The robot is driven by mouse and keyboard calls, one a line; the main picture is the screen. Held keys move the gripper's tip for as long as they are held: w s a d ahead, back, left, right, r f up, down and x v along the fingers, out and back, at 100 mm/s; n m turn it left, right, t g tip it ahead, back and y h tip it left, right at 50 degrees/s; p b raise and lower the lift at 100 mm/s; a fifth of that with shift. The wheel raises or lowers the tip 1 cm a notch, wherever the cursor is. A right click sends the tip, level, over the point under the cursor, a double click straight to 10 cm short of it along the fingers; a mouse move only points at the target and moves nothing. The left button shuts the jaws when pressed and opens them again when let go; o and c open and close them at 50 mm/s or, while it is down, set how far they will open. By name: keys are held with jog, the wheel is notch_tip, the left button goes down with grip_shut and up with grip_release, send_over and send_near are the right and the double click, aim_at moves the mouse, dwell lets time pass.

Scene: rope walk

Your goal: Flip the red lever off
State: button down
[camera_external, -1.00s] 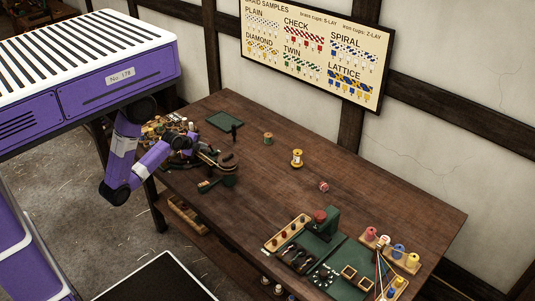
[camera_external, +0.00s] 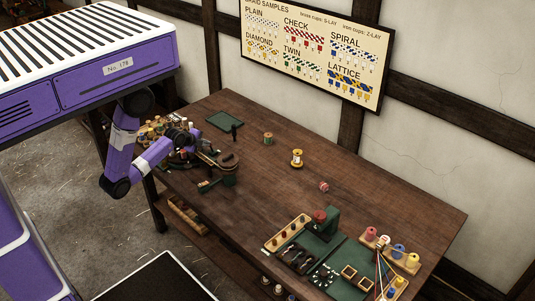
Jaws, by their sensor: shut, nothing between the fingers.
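My gripper (camera_external: 191,141) is at the end of my purple arm, over the dark round machine (camera_external: 205,160) at the left end of the table. It is small and dark in this view, shut and empty. I cannot make out a red lever on the machine; my arm and gripper hide part of it. Whether my gripper touches the machine is too small to tell. A red round top (camera_external: 320,214) shows on a green stand at the table's front right, but I cannot tell it as a lever.
Colored spools (camera_external: 398,250) stand front right.

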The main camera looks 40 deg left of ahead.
jog(key=shift+w+r+p, duration=0.35)
jog(key=shift+w+p, duration=0.3)
jog(key=shift+p, duration=0.2)
jog(key=shift+w+r+p, duration=0.35)
jog(key=shift+w+p, duration=0.3)
jog(key=shift+p, duration=0.2)
jog(key=shift+w+f+p, duration=0.1)
jog(key=shift+w+p, duration=0.7)
jog(key=shift+w, duration=0.2)
jog(key=shift+w, duration=0.1)
notch_tip(320, 180, up, 10)
jog(key=s+d+p, duration=0.1)
jog(key=s, duration=0.1)
jog(key=shift+d+f, duration=0.2)
jog(key=shift+d, duration=0.05)
jog(key=shift+s, duration=0.1)
